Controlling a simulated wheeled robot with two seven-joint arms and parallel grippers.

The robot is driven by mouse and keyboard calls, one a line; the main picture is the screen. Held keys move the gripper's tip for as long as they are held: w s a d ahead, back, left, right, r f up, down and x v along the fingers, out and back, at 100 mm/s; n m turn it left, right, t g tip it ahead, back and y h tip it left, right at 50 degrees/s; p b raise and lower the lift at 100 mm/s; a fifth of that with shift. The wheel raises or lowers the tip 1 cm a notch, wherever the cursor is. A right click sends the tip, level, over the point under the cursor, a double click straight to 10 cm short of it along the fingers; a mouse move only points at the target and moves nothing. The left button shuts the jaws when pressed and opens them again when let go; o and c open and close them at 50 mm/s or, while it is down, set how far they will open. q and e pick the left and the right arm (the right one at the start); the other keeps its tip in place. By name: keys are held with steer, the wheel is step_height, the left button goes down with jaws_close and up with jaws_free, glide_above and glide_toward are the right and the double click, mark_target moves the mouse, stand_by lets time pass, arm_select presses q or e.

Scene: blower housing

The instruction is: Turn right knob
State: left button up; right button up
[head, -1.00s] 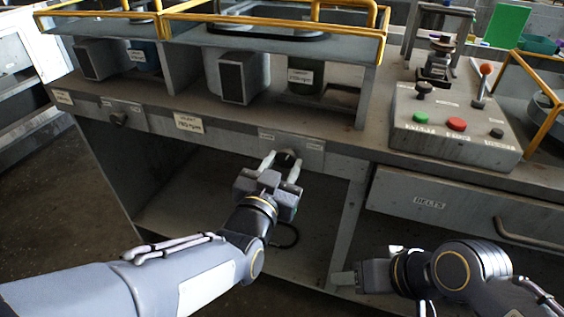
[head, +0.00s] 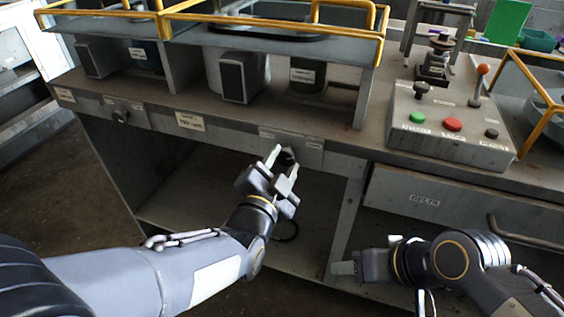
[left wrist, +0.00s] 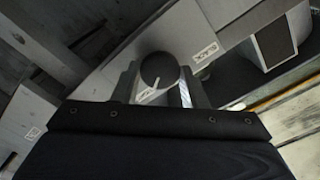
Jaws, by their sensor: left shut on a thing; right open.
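The right knob (head: 288,155) is a dark round knob on the front edge panel of the workbench. In the left wrist view it is a black disc (left wrist: 158,69) with a white pointer line, seen between the finger parts. My left gripper (head: 281,163) is at the knob, shut on it, with one pale finger on each side and the wrist rolled to a tilt. The fingers partly hide the knob in the head view. My right gripper (head: 366,257) is open and empty, low in front of the cabinet under the drawer.
A left knob (head: 121,116) sits on the same bench edge. A control box (head: 450,128) with green, red and black buttons stands on the bench at right. A drawer (head: 440,203) with a handle is below. The open shelf space (head: 190,195) under the bench is mostly clear.

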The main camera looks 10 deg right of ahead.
stand_by(0.4)
arm_select(q)
steer(key=o, duration=1)
steer(key=shift+c, duration=0.2)
steer(key=p+v, duration=0.1)
steer(key=v, duration=0.6)
steer(key=shift+s+a, duration=0.25)
steer(key=shift+s, duration=0.1)
